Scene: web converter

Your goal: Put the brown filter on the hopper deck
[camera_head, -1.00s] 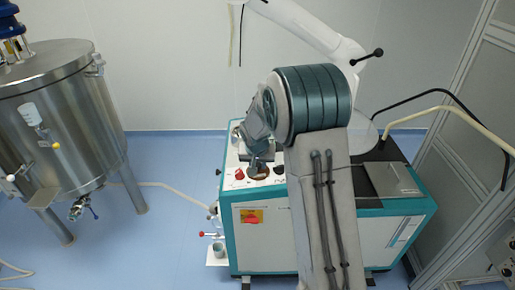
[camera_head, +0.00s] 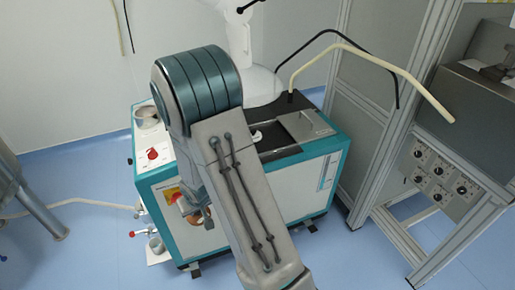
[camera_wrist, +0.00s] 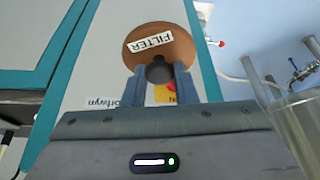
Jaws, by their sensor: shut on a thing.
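The brown filter (camera_wrist: 150,42) is a round brown disc with a white label reading FILTER and a dark knob. My gripper (camera_wrist: 159,75) is shut on the knob in the wrist view, with the disc beyond the fingertips. In the head view my gripper (camera_head: 195,211) is in front of the machine's white front panel, below the top edge, and part of the brown filter (camera_head: 203,221) shows beside it. The machine's top (camera_head: 262,138) has a dark area; which part is the hopper deck I cannot tell. My arm hides some of the top.
A red knob (camera_head: 153,154) and a metal cup (camera_head: 147,116) are on the machine's left top. A grey lid (camera_head: 306,125) is at its right. A framed cabinet (camera_head: 385,175) stands at right. A steel tank (camera_wrist: 297,115) shows in the wrist view.

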